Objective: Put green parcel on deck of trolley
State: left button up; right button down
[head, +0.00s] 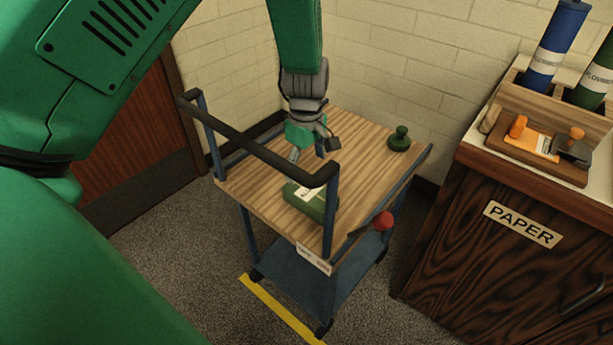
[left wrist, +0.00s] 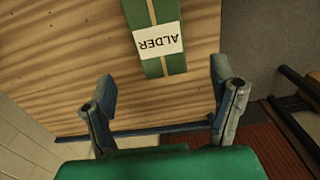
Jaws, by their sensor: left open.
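The green parcel (head: 325,205) lies on the wooden deck (head: 350,135) of the trolley, near the end with the dark push handle. In the left wrist view the parcel (left wrist: 172,65) is a long green block with a pale strip and a white label reading ALDER. My left gripper (head: 308,157) is over the deck, a little behind and above the parcel. In the left wrist view its two fingers (left wrist: 162,82) are spread wide with nothing between them, and the parcel lies beyond the fingertips. My right gripper is not in view.
A dark green knobbed object (head: 399,140) stands at the deck's far right. A red ball (head: 382,221) is at the right edge. The dark handle (head: 262,150) rises at the near left. A cabinet labelled PAPER (head: 480,265) stands right. Much of the deck is bare.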

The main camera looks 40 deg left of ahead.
pick_arm(q)
jog(key=shift+r, duration=1.75)
